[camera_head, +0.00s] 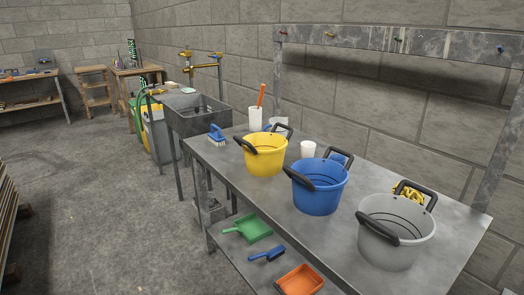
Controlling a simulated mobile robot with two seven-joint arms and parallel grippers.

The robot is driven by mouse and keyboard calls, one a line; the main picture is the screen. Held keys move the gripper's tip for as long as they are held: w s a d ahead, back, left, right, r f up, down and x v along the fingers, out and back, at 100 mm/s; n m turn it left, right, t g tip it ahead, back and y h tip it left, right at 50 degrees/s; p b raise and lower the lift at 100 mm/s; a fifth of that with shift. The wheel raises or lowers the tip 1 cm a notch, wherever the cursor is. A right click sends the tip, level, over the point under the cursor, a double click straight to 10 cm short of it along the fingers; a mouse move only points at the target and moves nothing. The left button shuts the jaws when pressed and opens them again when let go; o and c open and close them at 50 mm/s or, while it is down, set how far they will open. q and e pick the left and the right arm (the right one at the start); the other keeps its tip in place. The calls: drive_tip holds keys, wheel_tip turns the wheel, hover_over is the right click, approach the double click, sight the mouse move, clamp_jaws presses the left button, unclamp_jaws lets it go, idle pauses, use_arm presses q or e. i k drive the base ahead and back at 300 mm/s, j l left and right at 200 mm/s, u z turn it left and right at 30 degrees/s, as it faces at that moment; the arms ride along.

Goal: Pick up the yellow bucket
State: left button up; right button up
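The yellow bucket (265,156) stands upright on the metal table (284,209), the farthest of three buckets in a row. It has black handles at its rim, and its inside looks empty. A blue bucket (317,190) stands just to its right and nearer. Neither of my grippers shows in the head view.
A grey bucket (396,240) stands at the table's near right. A blue brush (217,136) and white cups are near the yellow bucket. A green dustpan (248,228) and an orange one (299,281) lie on the lower shelf. Concrete floor (110,225) at left is clear.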

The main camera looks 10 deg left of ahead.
sight(264, 152)
drive_tip(key=i+j, duration=0.2)
drive_tip(key=j, duration=0.15)
drive_tip(key=i+j+z, duration=0.1)
drive_tip(key=j, duration=0.25)
drive_tip(key=i+j, duration=0.25)
drive_tip(key=j, duration=0.15)
drive_tip(key=i+j+z, duration=0.1)
drive_tip(key=j, duration=0.25)
drive_tip(key=i+j, duration=0.25)
drive_tip(key=j, duration=0.15)
drive_tip(key=i+j+z, duration=0.15)
drive_tip(key=j, duration=0.25)
drive_tip(key=i+j, duration=0.2)
drive_tip(key=j, duration=0.2)
